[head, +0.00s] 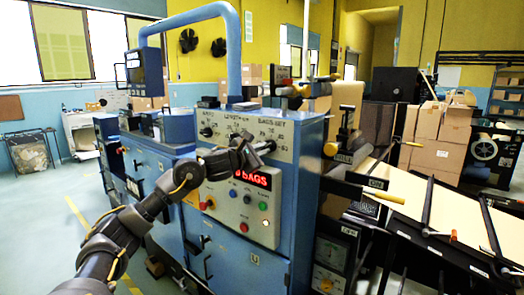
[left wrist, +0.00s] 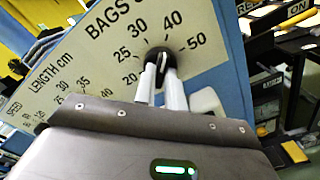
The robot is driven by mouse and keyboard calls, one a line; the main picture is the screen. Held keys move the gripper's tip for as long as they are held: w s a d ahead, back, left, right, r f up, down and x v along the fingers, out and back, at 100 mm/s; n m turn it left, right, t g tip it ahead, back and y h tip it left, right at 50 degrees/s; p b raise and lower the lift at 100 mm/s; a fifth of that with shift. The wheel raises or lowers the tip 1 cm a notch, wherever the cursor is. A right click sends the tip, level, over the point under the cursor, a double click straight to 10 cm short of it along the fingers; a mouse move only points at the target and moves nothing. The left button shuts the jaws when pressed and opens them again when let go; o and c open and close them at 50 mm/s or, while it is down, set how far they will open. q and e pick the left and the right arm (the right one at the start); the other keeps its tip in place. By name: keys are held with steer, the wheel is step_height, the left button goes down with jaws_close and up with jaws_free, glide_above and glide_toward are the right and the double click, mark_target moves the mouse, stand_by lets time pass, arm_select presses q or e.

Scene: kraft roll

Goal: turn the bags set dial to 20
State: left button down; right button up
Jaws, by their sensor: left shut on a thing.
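The bags set dial is a small black knob (left wrist: 161,56) with a pale line on it, in the left wrist view. Printed numbers 20, 25, 30, 40 and 50 run round it on the cream scale plate (left wrist: 100,62). The pale line stands roughly upright in the picture, but I cannot tell for sure which number it marks. My left gripper (left wrist: 160,74) is shut on the knob, one white finger on each side. In the head view my left gripper (head: 264,148) reaches the right end of the plate (head: 232,128) and hides the knob. My right gripper is not in view.
Below the plate, a red display (head: 252,180) reads BAGS, its left part hidden by my arm. Coloured buttons (head: 247,198) sit under it on the blue cabinet (head: 299,200). Left of the dial are other knobs (head: 207,132). A sloping bed (head: 440,205) lies at the right.

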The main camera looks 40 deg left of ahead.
arm_select(q)
steer(key=shift+d+n+p, duration=0.1)
steer(key=shift+n+p, duration=0.6)
steer(key=shift+n, duration=12.6)
steer(key=c, duration=1.5)
jaws_free()
